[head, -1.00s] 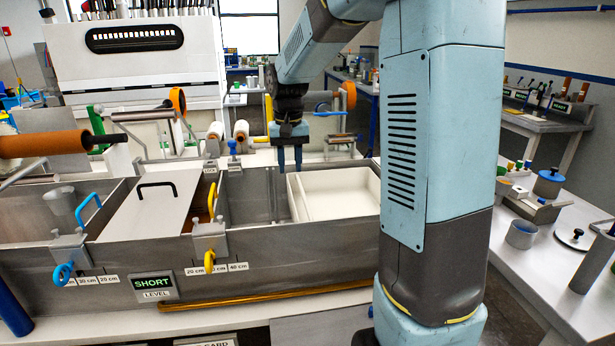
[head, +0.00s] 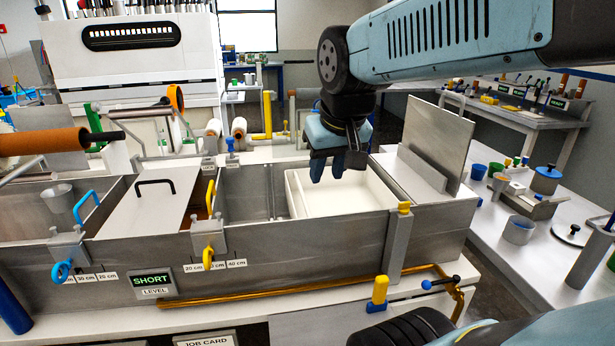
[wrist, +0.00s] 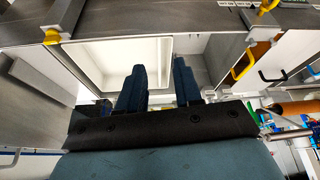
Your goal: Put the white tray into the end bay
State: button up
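The white tray (head: 296,193) is an open rectangular box. In the head view it sits inside the rightmost open bay of the grey metal bath (head: 300,243), with its rim below the bath's top edge. Its right part is partly hidden by the bath wall. My gripper (head: 328,172) hangs above the tray, apart from it, with nothing between its fingers. In the wrist view the two dark fingers of my gripper (wrist: 158,85) stand apart, and the white tray (wrist: 110,55) lies beyond them.
An empty bay (head: 248,195) lies left of the tray. A metal lid with a black handle (head: 150,205) covers part of the bath further left. An upright metal plate (head: 437,140) stands right of the tray. Yellow (head: 210,255) and blue (head: 62,270) handled clamps sit on the front wall.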

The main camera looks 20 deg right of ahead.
jog(key=s, duration=0.3)
jog(key=shift+s+d+f+t, duration=0.1)
jog(key=shift+s+f+t, duration=0.25)
jog(key=shift+f+t, duration=0.05)
jog(key=shift+r+n, duration=0.1)
jog(key=shift+n, duration=0.2)
dwell(0.8)
